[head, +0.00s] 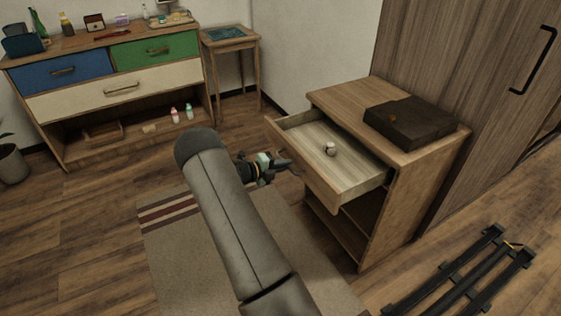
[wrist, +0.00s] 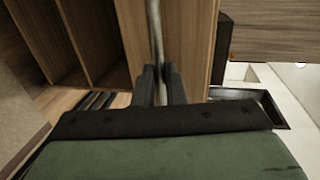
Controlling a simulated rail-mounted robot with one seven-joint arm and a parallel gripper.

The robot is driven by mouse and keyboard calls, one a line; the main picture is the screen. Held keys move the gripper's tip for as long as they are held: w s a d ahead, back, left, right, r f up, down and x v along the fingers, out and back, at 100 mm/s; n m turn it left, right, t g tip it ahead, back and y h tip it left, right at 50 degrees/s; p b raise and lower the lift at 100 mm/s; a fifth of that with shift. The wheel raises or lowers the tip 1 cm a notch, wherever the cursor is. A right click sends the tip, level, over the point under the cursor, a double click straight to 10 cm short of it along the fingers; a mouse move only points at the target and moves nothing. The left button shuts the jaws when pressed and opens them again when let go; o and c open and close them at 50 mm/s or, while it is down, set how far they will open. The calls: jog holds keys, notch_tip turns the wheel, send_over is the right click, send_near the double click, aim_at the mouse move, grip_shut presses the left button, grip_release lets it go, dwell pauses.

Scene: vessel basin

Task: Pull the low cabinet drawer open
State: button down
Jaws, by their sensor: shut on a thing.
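The low wooden cabinet (head: 368,233) stands at the right in the head view. Its top drawer (head: 347,171) is pulled well out, and its pale inside shows. A small round whitish object (head: 330,149) lies in the drawer. My gripper (head: 284,164) is at the outer side of the drawer front. In the wrist view the two dark fingers of my gripper (wrist: 160,88) are shut on the thin metal drawer handle (wrist: 155,30), which runs along the wooden drawer front (wrist: 194,40). The fingers cover part of the handle.
A dark flat box (head: 410,124) sits on the cabinet top. A tall wardrobe (head: 455,80) stands right behind it. A dresser with coloured drawers (head: 105,85) is at the back left. Dark rails (head: 462,275) lie at lower right.

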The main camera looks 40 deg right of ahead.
jog(key=shift+a, duration=0.1)
jog(key=c, duration=1.5)
grip_release()
jog(key=v, duration=1.7)
jog(key=shift+a+r+p, duration=0.1)
jog(key=shift+a+p, duration=0.05)
jog(key=shift+p, duration=0.15)
